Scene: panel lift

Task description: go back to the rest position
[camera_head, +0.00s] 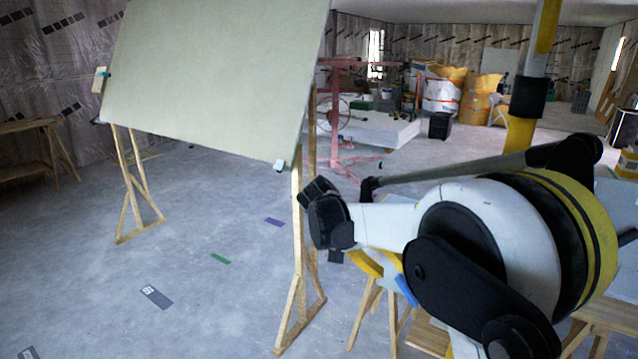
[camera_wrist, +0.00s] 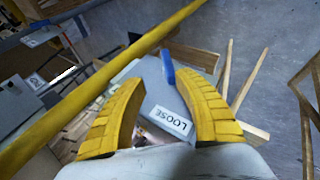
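My gripper shows in the wrist view (camera_wrist: 163,78) as two curved yellow fingers spread apart. Nothing is held between them. Beyond the fingers is a pale grey surface with a white label reading "LOOSE" (camera_wrist: 170,120) and a blue piece (camera_wrist: 167,66). I cannot tell how far below the fingers they are. In the head view my arm reaches in from the right, and yellow finger parts show below its dark wrist, next to a small blue piece (camera_head: 406,291). The fingertips are partly hidden there.
A large beige panel (camera_head: 210,75) leans on wooden stands (camera_head: 297,265) just left of my arm. Wooden trestle legs (camera_head: 365,312) stand below the wrist. A pink wheeled frame (camera_head: 340,120) stands behind. The floor at left is mostly clear, with small flat markers.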

